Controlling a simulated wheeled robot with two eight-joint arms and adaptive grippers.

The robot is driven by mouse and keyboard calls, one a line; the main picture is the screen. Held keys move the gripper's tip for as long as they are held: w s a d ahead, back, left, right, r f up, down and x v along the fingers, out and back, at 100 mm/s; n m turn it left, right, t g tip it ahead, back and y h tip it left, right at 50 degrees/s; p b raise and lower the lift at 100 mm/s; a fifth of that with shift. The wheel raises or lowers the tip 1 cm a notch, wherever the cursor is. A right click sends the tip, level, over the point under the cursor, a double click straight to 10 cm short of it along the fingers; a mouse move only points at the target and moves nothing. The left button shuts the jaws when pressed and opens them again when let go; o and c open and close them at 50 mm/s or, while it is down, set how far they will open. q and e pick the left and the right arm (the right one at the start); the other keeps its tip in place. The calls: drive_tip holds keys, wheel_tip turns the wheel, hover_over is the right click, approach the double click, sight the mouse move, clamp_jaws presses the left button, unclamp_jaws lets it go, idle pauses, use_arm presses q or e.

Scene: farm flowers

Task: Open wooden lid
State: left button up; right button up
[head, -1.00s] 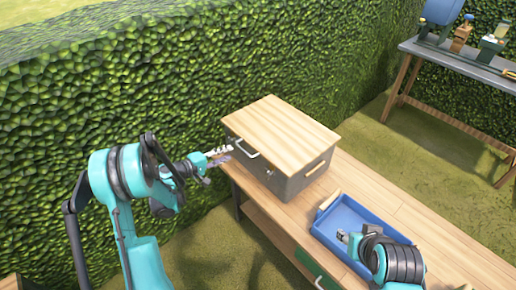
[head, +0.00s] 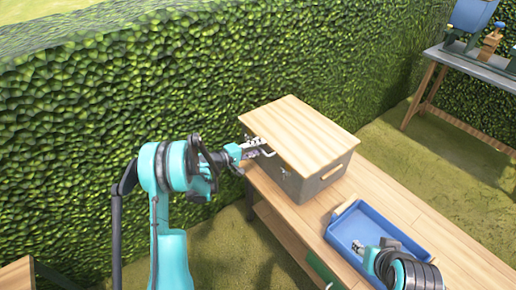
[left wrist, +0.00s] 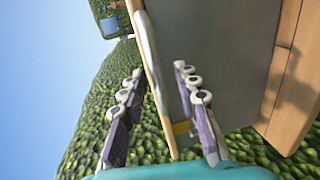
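The wooden lid (head: 300,130) lies flat and closed on a grey box (head: 320,182) on the bench. A pale metal handle (head: 268,151) is at the lid's left front edge. My left gripper (head: 259,147) is at this edge, beside the handle. In the left wrist view its two fingers (left wrist: 158,80) are apart, with the lid's edge and the silver handle (left wrist: 148,50) between them. I cannot tell whether either finger touches them. My right gripper (head: 358,246) is low over the blue tray; its finger opening is too small to tell.
The blue tray (head: 340,232) sits on the wooden bench (head: 400,208) in front of the box, with a small wooden piece (head: 342,208) at its back edge. A tall hedge (head: 150,80) stands behind. Another table (head: 470,65) with several items is at the upper right.

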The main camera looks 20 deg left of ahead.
use_arm(q)
clamp_jaws()
drive_tip(key=shift+r, duration=0.1)
